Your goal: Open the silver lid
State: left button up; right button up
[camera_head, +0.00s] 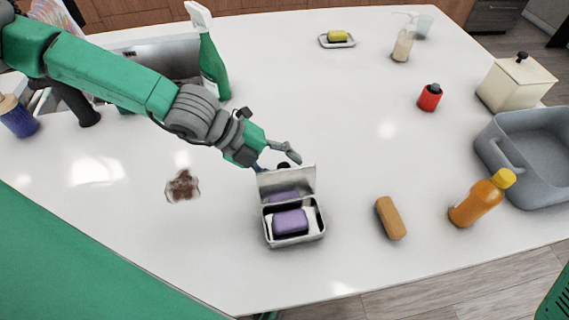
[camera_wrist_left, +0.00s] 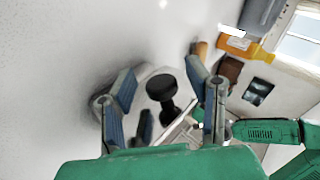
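The silver box (camera_head: 322,228) stands near the front edge of the counter in the head view, with a purple block (camera_head: 290,222) inside. Its silver lid (camera_head: 302,182) is raised roughly upright at the back of the box. My left gripper (camera_head: 278,161) is just behind the lid. In the left wrist view, the left gripper (camera_wrist_left: 163,85) has its fingers spread, with the lid's black knob (camera_wrist_left: 161,88) between them and gaps on both sides. The lid partly hides the knob and one finger in the head view. My right gripper is not in view.
A brown crumbly patch (camera_head: 182,187) lies left of the box. A brown oblong block (camera_head: 390,218), an orange bottle (camera_head: 480,199) and a grey basin (camera_head: 528,150) are to the right. A green spray bottle (camera_head: 213,65) stands behind my left arm. The counter's middle is clear.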

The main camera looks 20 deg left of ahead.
pick_arm(q)
jog(key=shift+a+r, duration=0.15)
jog(key=shift+a, duration=0.5)
jog(key=v, duration=1.1)
jog(key=shift+r, duration=0.1)
jog(key=shift+s, duration=0.1)
